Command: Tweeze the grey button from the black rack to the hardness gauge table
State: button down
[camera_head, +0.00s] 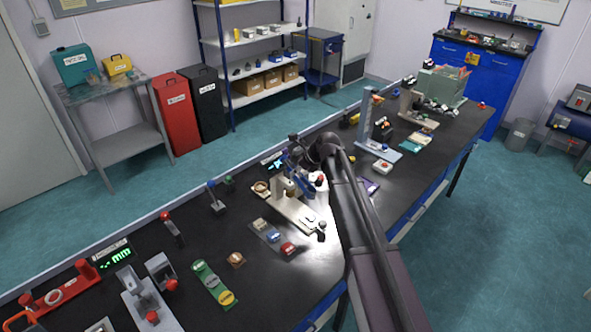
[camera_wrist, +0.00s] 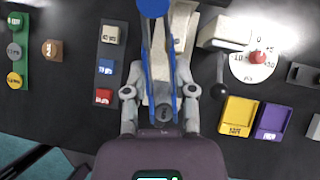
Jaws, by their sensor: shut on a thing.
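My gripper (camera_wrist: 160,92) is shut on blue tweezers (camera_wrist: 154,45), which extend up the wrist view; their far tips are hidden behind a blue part. The tweezers also show in the head view (camera_head: 294,167). A dark rack (camera_wrist: 104,82) left of my gripper holds a pale grey-beige button (camera_wrist: 110,35), a blue button (camera_wrist: 106,67) and a red button (camera_wrist: 103,97). The same rack shows in the head view (camera_head: 262,236). A beige gauge stand (camera_head: 290,208) stands beside the rack, and its base lies partly under the tweezers. Whether the tweezers pinch anything is hidden.
A green rack (camera_wrist: 20,50) with several buttons and a brown block (camera_wrist: 52,50) lie to the left. A dial with a red knob (camera_wrist: 257,57), a yellow tray (camera_wrist: 237,117) and a purple tray (camera_wrist: 271,121) are on the right. Bare black bench (camera_head: 310,275) lies in front.

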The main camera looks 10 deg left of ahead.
jog(key=shift+f, duration=0.2)
notch_tip(320, 180, down, 9)
jog(key=b, duration=0.9)
jog(key=shift+r, duration=0.2)
jog(key=c, duration=0.9)
grip_release()
jog(key=shift+o, duration=0.2)
jog(key=shift+r, duration=0.1)
notch_tip(320, 180, up, 10)
jog(key=p, duration=1)
